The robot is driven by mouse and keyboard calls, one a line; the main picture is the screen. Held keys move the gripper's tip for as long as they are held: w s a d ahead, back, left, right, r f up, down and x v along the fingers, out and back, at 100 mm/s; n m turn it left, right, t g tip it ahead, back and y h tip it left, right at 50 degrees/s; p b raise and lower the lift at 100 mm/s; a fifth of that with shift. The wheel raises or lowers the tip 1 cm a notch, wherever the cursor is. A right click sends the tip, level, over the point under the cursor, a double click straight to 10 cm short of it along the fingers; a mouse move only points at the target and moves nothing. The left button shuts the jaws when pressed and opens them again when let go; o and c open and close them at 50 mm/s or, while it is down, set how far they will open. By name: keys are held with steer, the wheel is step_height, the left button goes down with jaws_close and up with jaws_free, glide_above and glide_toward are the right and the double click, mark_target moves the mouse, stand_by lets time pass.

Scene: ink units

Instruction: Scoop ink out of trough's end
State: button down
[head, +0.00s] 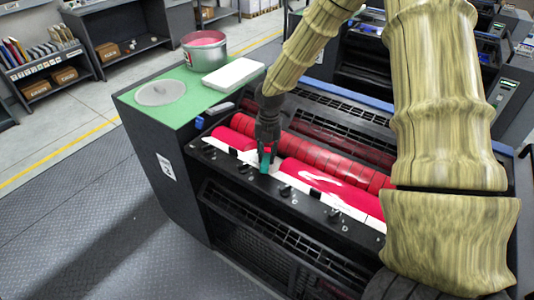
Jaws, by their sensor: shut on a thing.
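The ink trough (335,186) runs along the front of the press, with red ink smeared on its pale surface beside a long red roller (335,160). Bare white patches show in the ink near my gripper and to the right. My gripper (265,155) points down at the left part of the trough. It is shut on a teal-handled tool (265,162), whose lower end is down at the trough; I cannot tell whether it touches the ink. The trough's right end is hidden behind my arm. An open ink tin (204,50) with red ink stands on the green mat.
The green mat (150,118) on the press's left top also holds a round grey lid (160,92) and a white pad (233,74). Several black knobs (285,191) line the trough's front edge. Shelves (45,65) stand at the back left. The floor at left is clear.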

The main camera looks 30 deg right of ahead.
mark_target(266, 156)
steer(key=shift+f, duration=0.6)
stand_by(0.5)
steer(key=shift+r, duration=0.15)
step_height(266, 156, up, 4)
steer(key=p, duration=0.4)
steer(key=shift+r, duration=0.2)
steer(key=shift+f, duration=0.1)
